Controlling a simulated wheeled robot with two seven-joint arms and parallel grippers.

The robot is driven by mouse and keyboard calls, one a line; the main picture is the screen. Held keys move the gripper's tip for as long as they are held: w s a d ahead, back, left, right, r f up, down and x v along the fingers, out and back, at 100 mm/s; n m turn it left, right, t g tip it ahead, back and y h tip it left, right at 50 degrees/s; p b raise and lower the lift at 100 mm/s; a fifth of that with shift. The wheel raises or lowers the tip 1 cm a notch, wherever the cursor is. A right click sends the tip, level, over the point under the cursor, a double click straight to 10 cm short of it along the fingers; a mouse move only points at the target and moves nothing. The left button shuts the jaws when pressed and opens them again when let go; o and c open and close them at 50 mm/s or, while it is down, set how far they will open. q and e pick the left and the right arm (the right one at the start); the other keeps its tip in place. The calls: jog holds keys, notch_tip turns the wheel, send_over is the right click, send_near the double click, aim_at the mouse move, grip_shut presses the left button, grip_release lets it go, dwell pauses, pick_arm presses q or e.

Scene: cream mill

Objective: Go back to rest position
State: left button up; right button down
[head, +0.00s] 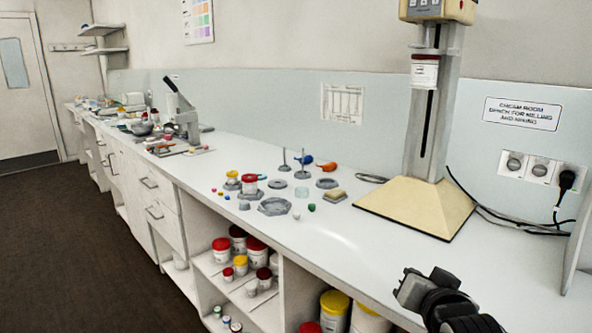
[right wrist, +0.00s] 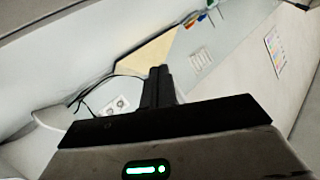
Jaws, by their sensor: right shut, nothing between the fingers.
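My right gripper (head: 421,291) is at the lower right of the head view, over the front part of the white bench. It is shut with nothing held. In the right wrist view its dark fingers (right wrist: 157,88) are together, pointing toward the bench and wall. My left gripper is not in the head view.
The white bench (head: 330,230) runs along the wall. A tall mill stand on a cream base (head: 425,205) stands behind my right gripper. Small jars and holders (head: 275,206) sit mid-bench, with a lever press (head: 185,115) farther left. Cables (head: 500,222) trail at right. Shelves below hold tubs (head: 335,305).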

jog(key=s+a+f+n+g+y, duration=0.2)
jog(key=s+a+f+n, duration=0.1)
jog(key=s+f, duration=0.8)
jog(key=s+a+f+n+g+y, duration=0.2)
jog(key=s+f+n, duration=0.3)
jog(key=s+f, duration=0.7)
jog(key=shift+s+a+f, duration=0.15)
jog(key=shift+a+f, duration=0.65)
jog(key=shift+a, duration=0.05)
